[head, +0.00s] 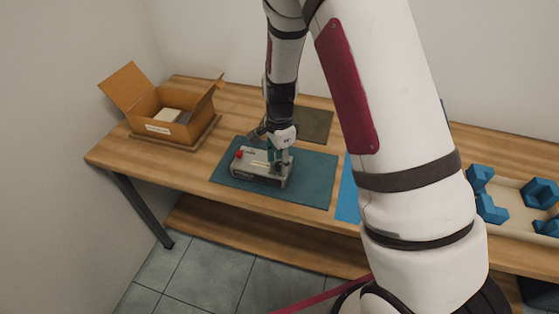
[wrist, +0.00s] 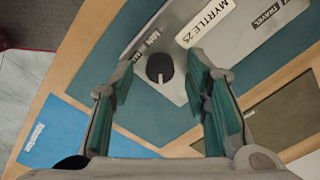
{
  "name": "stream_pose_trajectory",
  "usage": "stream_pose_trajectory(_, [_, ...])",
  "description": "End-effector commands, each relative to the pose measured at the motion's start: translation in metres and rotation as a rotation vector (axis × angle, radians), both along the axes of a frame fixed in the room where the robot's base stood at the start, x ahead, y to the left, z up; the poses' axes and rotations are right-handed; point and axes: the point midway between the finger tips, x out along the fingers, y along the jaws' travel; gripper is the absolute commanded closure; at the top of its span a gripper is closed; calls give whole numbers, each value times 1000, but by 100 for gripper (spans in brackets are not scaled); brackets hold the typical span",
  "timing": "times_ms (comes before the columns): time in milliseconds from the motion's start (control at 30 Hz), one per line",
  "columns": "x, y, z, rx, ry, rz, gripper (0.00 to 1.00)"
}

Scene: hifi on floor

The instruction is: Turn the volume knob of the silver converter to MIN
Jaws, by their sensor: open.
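The silver converter (head: 258,174) sits on a teal mat (head: 310,190) on the workbench. In the wrist view, its grey top (wrist: 207,55) carries labels reading MYRTLE-25 and TRAVEL. A round black volume knob (wrist: 160,66) with a small pale mark at its lower edge stands near a corner of that top. In the head view, my gripper (head: 277,157) is over the converter's right part and hides the knob.
A red knob or button (head: 239,155) is on the converter's left. An open cardboard box (head: 160,106) stands at the back left. A dark olive mat (head: 314,126) lies behind, a blue sheet (head: 347,190) to the right. A tray (head: 510,221) with blue blocks is far right.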

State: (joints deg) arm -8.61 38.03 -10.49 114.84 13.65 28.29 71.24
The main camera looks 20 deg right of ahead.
Motion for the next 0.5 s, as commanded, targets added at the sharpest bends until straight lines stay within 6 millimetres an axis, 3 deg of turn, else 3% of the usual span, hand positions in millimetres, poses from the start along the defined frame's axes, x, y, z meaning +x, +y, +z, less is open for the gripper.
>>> stream_pose_trajectory(333, [0,0,-5,0,0,1,57])
stream_pose_trajectory(367, [0,0,-5,0,0,1,59])
stream_pose_trajectory(500, [0,0,-4,0,0,1,91])
